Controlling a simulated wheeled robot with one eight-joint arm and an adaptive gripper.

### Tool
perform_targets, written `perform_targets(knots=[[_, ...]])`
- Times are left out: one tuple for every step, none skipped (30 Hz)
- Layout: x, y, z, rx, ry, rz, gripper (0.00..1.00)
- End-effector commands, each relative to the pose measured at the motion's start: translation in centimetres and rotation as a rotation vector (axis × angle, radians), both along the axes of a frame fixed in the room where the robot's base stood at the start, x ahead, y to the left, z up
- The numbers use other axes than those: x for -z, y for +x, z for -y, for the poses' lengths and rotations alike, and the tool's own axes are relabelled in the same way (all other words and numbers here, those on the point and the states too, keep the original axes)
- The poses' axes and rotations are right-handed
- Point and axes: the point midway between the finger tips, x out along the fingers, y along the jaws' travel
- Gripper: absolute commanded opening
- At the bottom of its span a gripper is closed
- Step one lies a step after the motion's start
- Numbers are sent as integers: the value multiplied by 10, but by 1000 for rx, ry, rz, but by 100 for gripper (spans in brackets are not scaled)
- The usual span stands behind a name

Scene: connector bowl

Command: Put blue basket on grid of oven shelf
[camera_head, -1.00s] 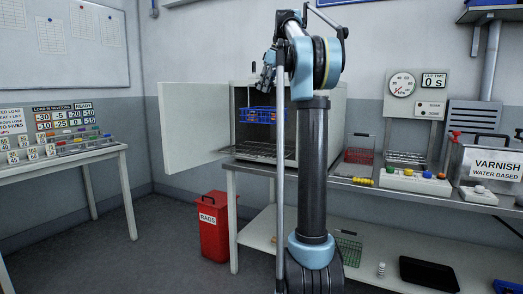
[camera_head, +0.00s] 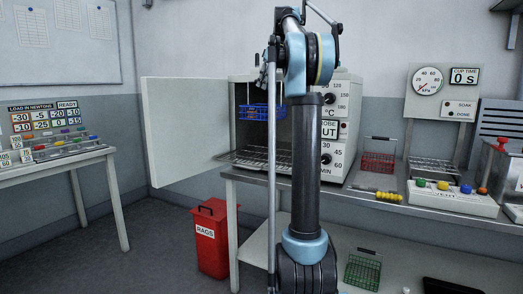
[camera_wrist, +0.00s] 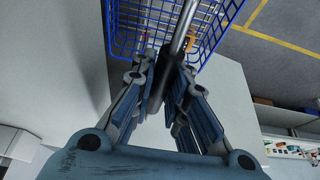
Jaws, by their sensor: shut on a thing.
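The blue wire basket (camera_head: 262,112) hangs in front of or inside the open oven (camera_head: 342,130), above the oven's wire shelf grid (camera_head: 258,156). Depth between basket and oven mouth is hard to tell. In the head view my gripper (camera_head: 263,76) is above the basket, partly hidden by my arm. My arm also covers part of the oven front. The basket looks roughly level, apart from the grid.
The oven door (camera_head: 184,120) stands open to the left. A red rags bin (camera_head: 211,238) is on the floor below. A red basket (camera_head: 377,163) and a button box (camera_head: 452,197) are on the bench right of the oven. A green basket (camera_head: 362,272) is on the lower shelf.

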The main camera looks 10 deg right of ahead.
Motion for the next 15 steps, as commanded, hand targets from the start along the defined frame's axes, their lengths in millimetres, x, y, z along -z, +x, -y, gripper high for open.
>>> perform_targets(knots=[[4, 0, 0, 0, 0, 0, 0], [8, 0, 0, 0, 0, 0, 0], [14, 0, -1, -1, 0, 0, 0], [19, 0, -2, -2, 0, 0, 0], [24, 0, -3, -3, 0, 0, 0], [32, 0, -4, -4, 0, 0, 0], [38, 0, -5, -5, 0, 0, 0], [44, 0, -5, -6, 0, 0, 0], [52, -1, -6, -8, 0, 0, 0], [58, 0, -7, -8, 0, 0, 0], [63, 0, -7, -9, 0, 0, 0], [71, 0, -8, -9, 0, -1, 0], [77, -1, -9, -10, 0, 0, 0], [84, 0, -9, -10, 0, 0, 0], [92, 0, -9, -11, 0, 0, 0]])
